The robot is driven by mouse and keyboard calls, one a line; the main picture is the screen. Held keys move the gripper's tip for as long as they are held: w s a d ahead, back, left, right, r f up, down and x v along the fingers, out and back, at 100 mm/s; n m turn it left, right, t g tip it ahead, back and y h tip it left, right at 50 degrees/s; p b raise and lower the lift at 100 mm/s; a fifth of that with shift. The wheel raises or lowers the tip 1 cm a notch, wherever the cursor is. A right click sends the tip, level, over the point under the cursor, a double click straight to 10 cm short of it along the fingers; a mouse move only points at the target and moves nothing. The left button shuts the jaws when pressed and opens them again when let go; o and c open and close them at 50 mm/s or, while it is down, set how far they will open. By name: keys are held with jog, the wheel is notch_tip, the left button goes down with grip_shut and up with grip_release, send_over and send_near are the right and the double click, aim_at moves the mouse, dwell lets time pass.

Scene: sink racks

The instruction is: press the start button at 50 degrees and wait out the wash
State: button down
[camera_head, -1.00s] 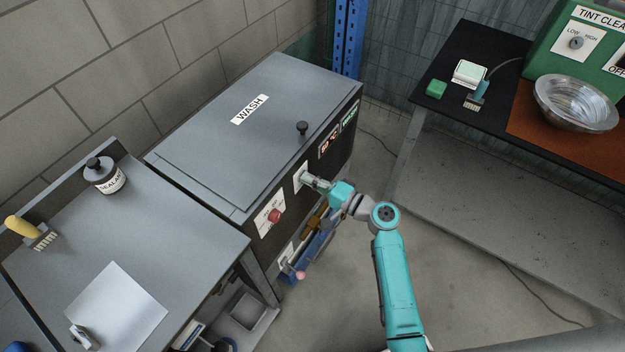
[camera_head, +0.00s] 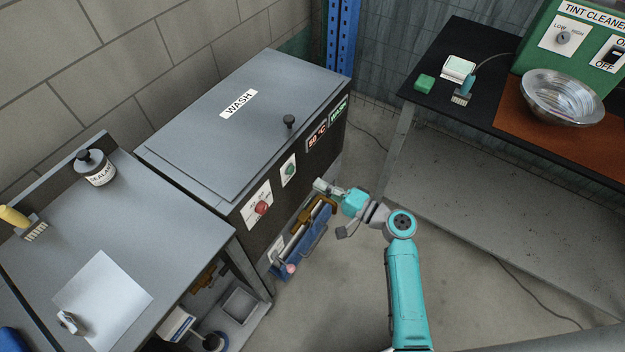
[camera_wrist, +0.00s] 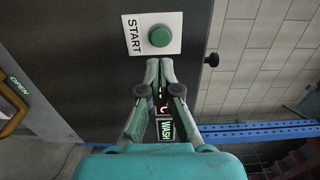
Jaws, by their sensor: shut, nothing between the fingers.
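The washer (camera_head: 205,150) is a grey-lidded box with a dark front. Its green start button (camera_head: 290,170) sits on a white plate; in the wrist view the round green button (camera_wrist: 160,36) is beside the word START. A red readout (camera_head: 317,136) shows 50 °C, and a green WASH sign (camera_head: 338,107) is lit beside it. My gripper (camera_head: 318,185) is in front of the washer, to the right of and below the button in the head view, apart from it. In the wrist view its fingertips (camera_wrist: 160,62) are together and empty, just below the START plate.
A red button (camera_head: 261,208) is on another white plate left of the start button. A black lid knob (camera_head: 289,121) stands on top. Brown handles and blue parts are low on the front. A left bench (camera_head: 190,235) and a right table (camera_head: 450,110) flank open floor.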

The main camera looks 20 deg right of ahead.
jog(key=shift+v, duration=2.8)
jog(key=s+a+f+n+g+h, duration=0.1)
jog(key=s+a+f+h, duration=0.3)
jog(key=s, duration=0.5)
jog(key=s+a+f+g+h, duration=0.1)
jog(key=s+f+h, duration=0.3)
jog(key=s+f, duration=0.45)
jog(key=s+d+r+n+h, duration=0.1)
jog(key=s+r+n+h, duration=0.1)
jog(key=s+r, duration=0.35)
jog(key=s+r+n+h, duration=0.1)
jog(key=s+r+n, duration=0.15)
jog(key=s, duration=0.55)
jog(key=s+r+n+t, duration=0.2)
jog(key=s+r+n, duration=0.3)
jog(key=r, duration=0.7)
jog(key=shift+s+a+r, duration=0.3)
jog(key=shift+a, duration=0.05)
